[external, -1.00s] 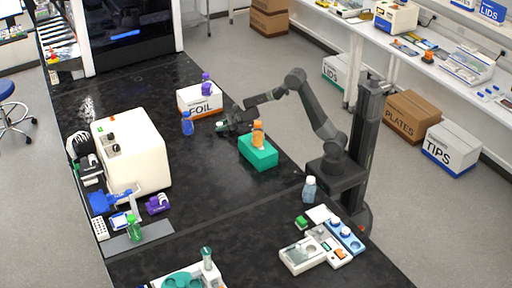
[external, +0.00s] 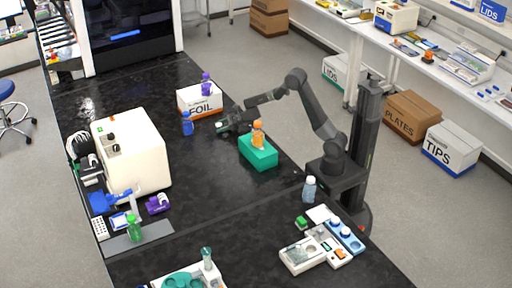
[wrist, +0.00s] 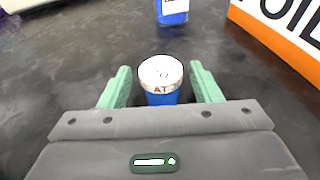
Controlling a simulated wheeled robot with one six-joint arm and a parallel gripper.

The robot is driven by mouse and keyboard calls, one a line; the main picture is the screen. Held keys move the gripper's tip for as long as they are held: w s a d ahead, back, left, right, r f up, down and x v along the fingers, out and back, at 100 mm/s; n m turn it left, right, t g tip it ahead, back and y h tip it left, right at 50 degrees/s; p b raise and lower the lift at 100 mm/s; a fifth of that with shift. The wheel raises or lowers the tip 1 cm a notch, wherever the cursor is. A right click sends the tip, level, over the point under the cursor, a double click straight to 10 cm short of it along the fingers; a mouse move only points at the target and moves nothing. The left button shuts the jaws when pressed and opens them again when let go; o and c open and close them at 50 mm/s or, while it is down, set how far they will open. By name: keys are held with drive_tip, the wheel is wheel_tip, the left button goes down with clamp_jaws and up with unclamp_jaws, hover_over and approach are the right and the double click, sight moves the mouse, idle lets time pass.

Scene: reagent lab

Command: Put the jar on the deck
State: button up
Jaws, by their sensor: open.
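A jar (wrist: 161,80) with a white lid and a blue body shows in the wrist view, between the two green fingers of my gripper (wrist: 163,88). A gap shows on each side of the jar. The fingers are open and not closed on it. In the external view my gripper (external: 222,127) is low over the black bench, and I cannot make out the jar there. A white device (external: 300,256) with blue and green parts stands at the front right; I cannot tell whether it is the deck.
A blue bottle (external: 187,123) and the FOIL box (external: 201,101) with a purple bottle (external: 206,84) stand beyond my gripper. An orange bottle (external: 257,134) stands on a teal block (external: 258,154) nearby. A white machine (external: 135,150) is at left.

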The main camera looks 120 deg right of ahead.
drive_tip(key=v, duration=1)
drive_tip(key=shift+s, duration=0.2)
drive_tip(key=shift+o, duration=0.4)
drive_tip(key=shift+s+a+r, duration=0.2)
drive_tip(key=shift+s+a, duration=0.05)
drive_tip(key=shift+s, duration=0.35)
